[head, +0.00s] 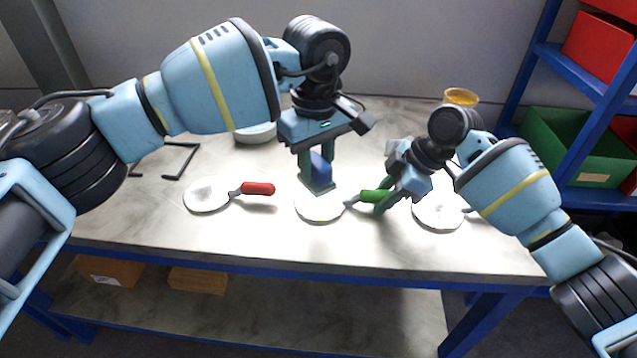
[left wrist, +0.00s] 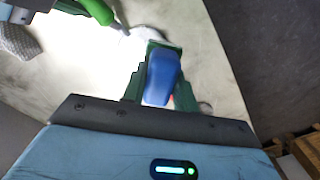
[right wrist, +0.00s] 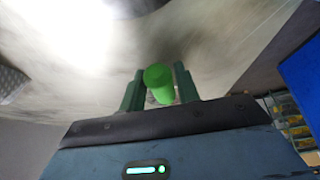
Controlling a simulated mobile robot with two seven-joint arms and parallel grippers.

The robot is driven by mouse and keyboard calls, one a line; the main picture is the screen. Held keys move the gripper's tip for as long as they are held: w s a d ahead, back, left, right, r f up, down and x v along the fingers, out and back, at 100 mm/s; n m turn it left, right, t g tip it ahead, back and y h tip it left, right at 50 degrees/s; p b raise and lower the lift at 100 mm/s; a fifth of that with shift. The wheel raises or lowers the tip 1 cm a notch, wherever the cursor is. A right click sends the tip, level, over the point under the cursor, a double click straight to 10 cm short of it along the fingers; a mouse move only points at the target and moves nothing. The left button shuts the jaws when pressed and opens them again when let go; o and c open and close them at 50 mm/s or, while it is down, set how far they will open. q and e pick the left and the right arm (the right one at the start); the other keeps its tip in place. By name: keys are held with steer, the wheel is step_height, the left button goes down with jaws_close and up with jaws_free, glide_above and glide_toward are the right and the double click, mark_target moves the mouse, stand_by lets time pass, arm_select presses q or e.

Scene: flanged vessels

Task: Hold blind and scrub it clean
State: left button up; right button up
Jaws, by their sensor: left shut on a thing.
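A white disc-shaped blind (head: 320,208) with a green handle (head: 372,196) is at the middle of the table's front part. My left gripper (head: 318,178) is shut on a blue scrubber block (head: 320,167) with a green pad beneath it, just over the blind's far part. In the left wrist view the blue block (left wrist: 163,75) sits between the fingers, with the white disc (left wrist: 143,33) beyond. My right gripper (head: 384,198) is at the green handle, which fills the gap between its fingers in the right wrist view (right wrist: 158,84). Whether the pad touches the blind is unclear.
A red-handled white disc (head: 208,195) lies to the left, and another white disc (head: 437,213) lies right, partly behind my right arm. A pale bowl (head: 255,134), a black wire stand (head: 180,163) and a yellow cup (head: 461,97) are further back. A blue shelf with bins stands right.

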steer(key=o, duration=0.4)
steer(key=v, duration=1.2)
